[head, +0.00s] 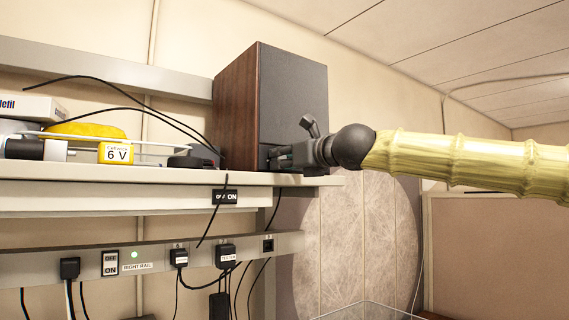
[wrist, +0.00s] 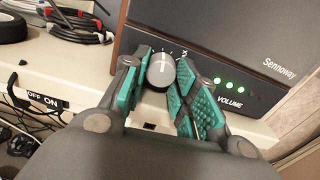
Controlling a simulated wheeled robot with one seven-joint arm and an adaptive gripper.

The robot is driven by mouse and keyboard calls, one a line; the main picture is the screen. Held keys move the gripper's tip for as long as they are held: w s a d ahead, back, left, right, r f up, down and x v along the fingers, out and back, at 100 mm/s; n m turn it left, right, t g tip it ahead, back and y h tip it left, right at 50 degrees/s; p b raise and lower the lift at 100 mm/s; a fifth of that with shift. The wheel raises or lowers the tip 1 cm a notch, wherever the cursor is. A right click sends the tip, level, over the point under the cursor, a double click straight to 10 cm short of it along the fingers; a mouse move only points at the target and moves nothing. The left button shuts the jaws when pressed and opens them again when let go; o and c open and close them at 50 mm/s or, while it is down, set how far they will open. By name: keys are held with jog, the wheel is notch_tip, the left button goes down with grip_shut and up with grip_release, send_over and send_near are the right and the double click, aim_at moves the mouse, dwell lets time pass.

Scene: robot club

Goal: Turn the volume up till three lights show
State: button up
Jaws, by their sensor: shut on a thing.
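The speaker (head: 290,95) is a tall box with a wood-brown side and a dark front, standing at the right end of the shelf. In the wrist view its dark front (wrist: 215,35) carries a round grey volume knob (wrist: 160,70) with a white pointer line and a scale around it. Three green lights (wrist: 229,85) glow above the word VOLUME, right of the knob. My gripper (wrist: 159,80) is shut on the knob, a teal-padded finger on each side. In the head view my gripper (head: 283,157) is at the speaker's lower front, and the knob is hidden.
The shelf (head: 120,172) holds a yellow 6 V battery (head: 116,153), cables and small boxes left of the speaker. An ON/OFF switch (head: 226,196) is on the shelf's edge. A power rail (head: 150,262) with plugs runs below. A clear-walled container (head: 365,310) shows at the bottom.

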jog(key=shift+r, duration=0.25)
jog(key=o, duration=1)
jog(key=shift+s+d, duration=0.1)
jog(key=shift+f, duration=0.1)
jog(key=v, duration=1.2)
